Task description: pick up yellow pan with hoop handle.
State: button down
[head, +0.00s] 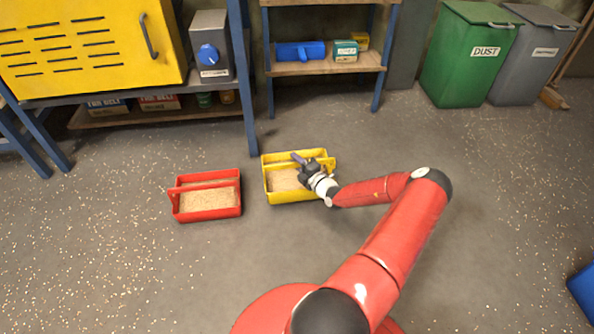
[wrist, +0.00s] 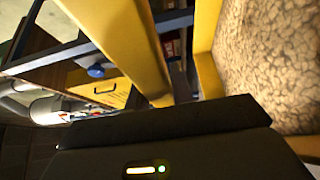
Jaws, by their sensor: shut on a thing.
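The yellow pan (head: 297,196) with a hoop handle sits on the floor in the middle of the head view, with tan grain inside. My gripper (head: 302,165) is over the pan and shut on its hoop handle. In the wrist view the yellow handle bar (wrist: 135,45) runs down to the dark gripper body (wrist: 160,130). The pan's wall (wrist: 207,50) and the grain (wrist: 275,60) show at the right. My gripper hides part of the handle in the head view. I cannot tell any gap between the pan and the floor.
A red pan (head: 208,214) with grain stands just left of the yellow pan. Behind are a yellow slatted cabinet (head: 90,45) on a bench and a shelf (head: 325,66). A green dust bin (head: 465,60) and a grey bin (head: 530,60) stand back right. Open floor lies right.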

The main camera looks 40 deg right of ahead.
notch_tip(320, 180, up, 12)
jog(key=p, duration=0.2)
jog(key=shift+r, duration=0.2)
